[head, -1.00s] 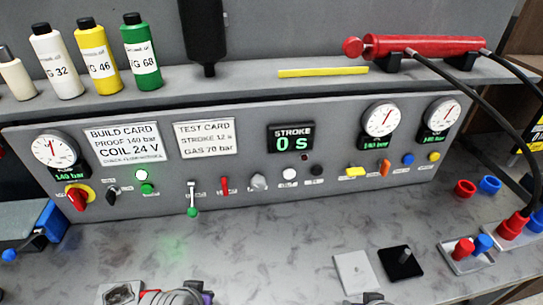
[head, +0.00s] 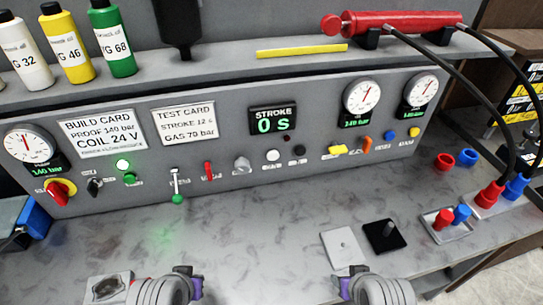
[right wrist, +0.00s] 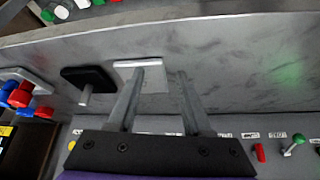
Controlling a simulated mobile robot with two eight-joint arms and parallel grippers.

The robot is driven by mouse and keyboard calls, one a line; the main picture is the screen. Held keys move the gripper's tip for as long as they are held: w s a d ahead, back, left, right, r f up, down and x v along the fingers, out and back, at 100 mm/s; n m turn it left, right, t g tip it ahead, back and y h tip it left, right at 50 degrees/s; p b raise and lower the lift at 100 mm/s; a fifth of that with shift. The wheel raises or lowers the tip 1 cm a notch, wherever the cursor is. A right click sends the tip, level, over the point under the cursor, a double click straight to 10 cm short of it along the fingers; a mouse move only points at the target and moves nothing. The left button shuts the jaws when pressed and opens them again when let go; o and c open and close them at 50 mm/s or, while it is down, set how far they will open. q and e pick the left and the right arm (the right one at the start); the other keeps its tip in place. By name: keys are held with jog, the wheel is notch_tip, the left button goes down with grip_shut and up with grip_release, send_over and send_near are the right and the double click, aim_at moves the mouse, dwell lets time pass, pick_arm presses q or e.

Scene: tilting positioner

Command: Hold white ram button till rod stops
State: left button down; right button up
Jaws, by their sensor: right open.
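In the head view my left gripper (head: 195,285) shows only in part at the bottom edge. Its fingers are hidden.
A black button (head: 300,150), a grey knob (head: 242,164) and a yellow switch (head: 338,150) flank the white button. A black plate with a peg (head: 385,237) lies on the bench. Red and blue couplings and hoses stand at the right. The middle bench is clear.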

jog(key=shift+c, duration=0.3)
